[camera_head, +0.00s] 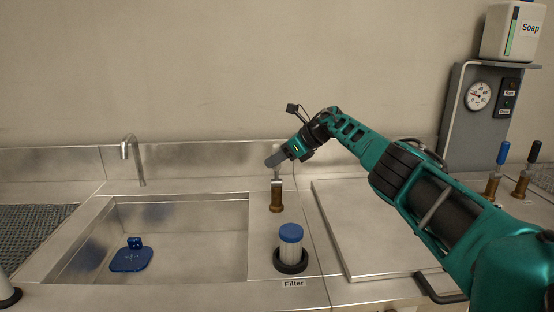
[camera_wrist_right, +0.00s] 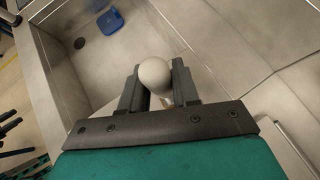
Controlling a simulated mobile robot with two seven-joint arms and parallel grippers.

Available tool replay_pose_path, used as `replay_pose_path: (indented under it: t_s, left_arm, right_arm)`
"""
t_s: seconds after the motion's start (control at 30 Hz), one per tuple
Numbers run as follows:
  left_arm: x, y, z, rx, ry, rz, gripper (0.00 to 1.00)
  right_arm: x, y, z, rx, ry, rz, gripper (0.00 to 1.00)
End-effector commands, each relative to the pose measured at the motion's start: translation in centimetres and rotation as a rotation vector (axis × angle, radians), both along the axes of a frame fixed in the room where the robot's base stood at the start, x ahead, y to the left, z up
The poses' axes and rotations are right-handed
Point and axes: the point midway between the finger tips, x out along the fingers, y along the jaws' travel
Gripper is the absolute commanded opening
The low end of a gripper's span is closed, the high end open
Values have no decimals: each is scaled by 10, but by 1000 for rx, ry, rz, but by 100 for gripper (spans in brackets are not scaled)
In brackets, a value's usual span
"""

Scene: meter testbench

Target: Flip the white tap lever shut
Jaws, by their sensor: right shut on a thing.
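The white tap lever (camera_wrist_right: 154,74) shows as a pale rounded knob between the two dark fingers of my right gripper (camera_wrist_right: 156,88) in the right wrist view. In the head view my right gripper (camera_head: 273,160) reaches in from the right and is shut on the lever's upper end. The lever's brass-brown valve body (camera_head: 277,200) stands on the counter right of the sink, directly below the gripper. The lever looks roughly upright, but the gripper hides much of it. My left gripper is in neither view.
The steel sink (camera_head: 190,215) lies left of the valve, with a blue object (camera_head: 132,258) in it and a curved faucet (camera_head: 130,148) behind. A blue-capped filter (camera_head: 290,245) stands in front of the valve. Blue-handled (camera_head: 497,170) and black-handled (camera_head: 528,170) valves stand far right.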

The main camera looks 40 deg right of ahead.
Motion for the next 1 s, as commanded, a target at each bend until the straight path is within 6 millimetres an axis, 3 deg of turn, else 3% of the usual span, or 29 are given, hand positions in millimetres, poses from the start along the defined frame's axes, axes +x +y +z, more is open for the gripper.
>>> replay_pose_path:
  t_s: [0.4,0.43,0.63,1.0]
  left_arm:
    - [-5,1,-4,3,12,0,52]
    - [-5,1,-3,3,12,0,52]
    - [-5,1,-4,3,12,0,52]
    - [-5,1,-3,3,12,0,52]
  right_arm:
    - [1,0,2,4,0,-4,0]
    - [1,0,2,4,0,-4,31]
    - [0,0,1,4,1,-3,50]
    - [-2,-3,3,2,3,-2,51]
